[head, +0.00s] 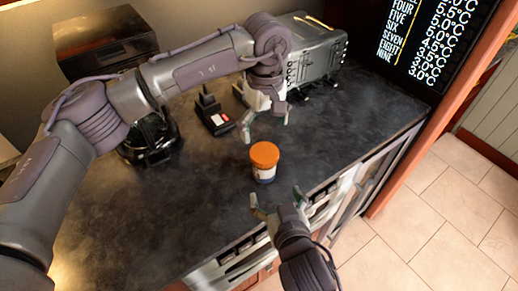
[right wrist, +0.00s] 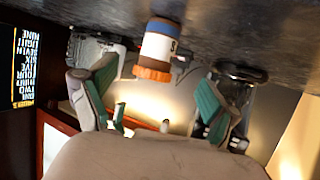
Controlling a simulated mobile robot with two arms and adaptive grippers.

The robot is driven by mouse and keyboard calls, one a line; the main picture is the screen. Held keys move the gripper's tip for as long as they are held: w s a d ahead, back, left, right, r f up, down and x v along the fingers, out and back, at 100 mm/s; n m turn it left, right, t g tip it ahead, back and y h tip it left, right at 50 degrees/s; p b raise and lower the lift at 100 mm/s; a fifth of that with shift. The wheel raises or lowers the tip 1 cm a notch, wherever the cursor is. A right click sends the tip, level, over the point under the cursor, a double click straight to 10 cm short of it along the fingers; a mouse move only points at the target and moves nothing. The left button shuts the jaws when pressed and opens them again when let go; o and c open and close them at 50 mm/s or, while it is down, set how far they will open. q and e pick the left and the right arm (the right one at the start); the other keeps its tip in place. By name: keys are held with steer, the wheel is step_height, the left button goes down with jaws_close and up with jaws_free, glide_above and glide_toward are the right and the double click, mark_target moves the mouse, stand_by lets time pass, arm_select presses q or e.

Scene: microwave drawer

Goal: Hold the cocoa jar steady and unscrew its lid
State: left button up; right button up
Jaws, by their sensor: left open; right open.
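The cocoa jar (head: 263,174) stands upright on the dark countertop, with a white and blue body and an orange lid (head: 264,153) on top. In the right wrist view the picture is upside down, and the jar (right wrist: 157,46) shows beyond the fingers with its lid (right wrist: 152,73) pointing down. My left gripper (head: 265,123) is open and empty, behind and above the jar. My right gripper (head: 275,197) is open in front of the jar, near the counter's front edge, its fingers apart from it. Neither gripper appears to touch the jar.
A grey toaster-like appliance (head: 318,50) stands behind my left gripper. The counter around the jar is clear. A black display (head: 438,40) is at the right.

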mark_target(266, 173)
arm_select(q)
steer(key=shift+w, duration=0.3)
arm_select(e)
steer(key=shift+w+a, duration=0.1)
steer(key=shift+w, duration=0.25)
arm_select(q)
steer(key=shift+s+d+r, duration=0.1)
steer(key=shift+s+r, duration=0.3)
steer(key=shift+s, duration=0.25)
arm_select(e)
steer(key=shift+x, duration=0.75)
arm_select(q)
steer(key=shift+w+f, duration=0.15)
steer(key=shift+w, duration=0.05)
arm_select(e)
steer(key=x, duration=0.9)
steer(key=shift+w, duration=0.3)
arm_select(q)
steer(key=shift+s, duration=0.1)
arm_select(e)
steer(key=shift+w+a+f, duration=0.15)
steer(key=shift+w+f, duration=0.1)
steer(key=shift+w, duration=0.3)
steer(key=shift+w+f, duration=0.15)
steer(key=shift+w, duration=0.1)
